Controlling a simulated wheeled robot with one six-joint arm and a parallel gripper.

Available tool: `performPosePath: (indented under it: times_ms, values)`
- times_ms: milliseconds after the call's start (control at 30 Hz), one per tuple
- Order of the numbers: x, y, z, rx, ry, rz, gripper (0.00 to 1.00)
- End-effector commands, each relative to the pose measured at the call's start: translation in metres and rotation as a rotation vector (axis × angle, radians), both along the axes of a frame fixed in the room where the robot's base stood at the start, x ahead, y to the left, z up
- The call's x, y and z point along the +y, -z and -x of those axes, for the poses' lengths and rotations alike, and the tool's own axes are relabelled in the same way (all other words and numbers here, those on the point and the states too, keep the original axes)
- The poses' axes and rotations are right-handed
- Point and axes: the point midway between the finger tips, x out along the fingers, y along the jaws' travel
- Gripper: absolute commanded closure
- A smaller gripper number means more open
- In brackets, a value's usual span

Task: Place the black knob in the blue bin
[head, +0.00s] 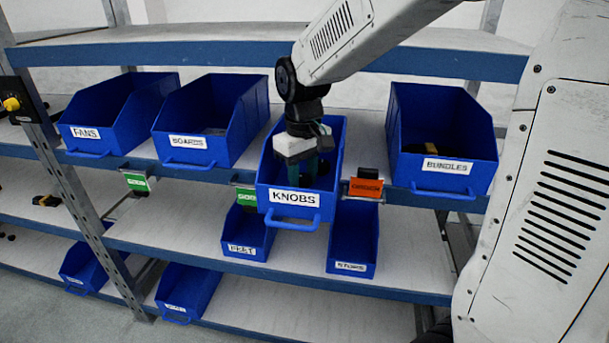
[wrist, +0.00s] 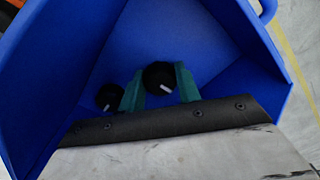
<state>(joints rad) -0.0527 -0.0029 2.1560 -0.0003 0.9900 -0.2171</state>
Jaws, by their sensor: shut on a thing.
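The blue bin labelled KNOBS (head: 293,214) stands pulled forward on the middle shelf in the head view. My gripper (head: 301,172) reaches down into this bin. In the wrist view the bin's blue walls (wrist: 195,30) surround my gripper (wrist: 160,90). Its green fingers are shut on a black knob (wrist: 158,75) with a white pointer mark. A second black knob (wrist: 109,97) lies in the bin just left of the fingers. The held knob is hidden in the head view. I cannot tell whether it touches the bin floor.
Blue bins labelled FANS (head: 118,112), BOARDS (head: 211,120) and BUNDLES (head: 441,140) stand on the same shelf. Smaller blue bins, FEET (head: 247,235) and another (head: 353,238), sit below. Green (head: 137,182) and orange (head: 366,187) tags hang at the shelf edge. The upper shelf (head: 440,63) runs behind my arm.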

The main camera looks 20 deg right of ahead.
Motion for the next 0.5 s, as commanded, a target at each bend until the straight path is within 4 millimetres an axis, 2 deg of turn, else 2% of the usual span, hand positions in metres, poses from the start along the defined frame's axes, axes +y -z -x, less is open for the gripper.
performPosePath:
  times_ms: [133, 167, 200, 233, 500]
  values:
    - [-0.0003, 0.0036, 0.0001, 0.001, 0.001, 0.000, 0.89]
    - [-0.0004, 0.0030, 0.0000, 0.000, 0.001, 0.000, 0.59]
    - [-0.0005, 0.0029, 0.0000, 0.000, 0.001, 0.000, 0.47]
    - [-0.0005, 0.0029, 0.0000, 0.000, 0.001, 0.000, 0.45]
    - [-0.0006, 0.0017, -0.0002, -0.001, 0.001, 0.000, 0.45]
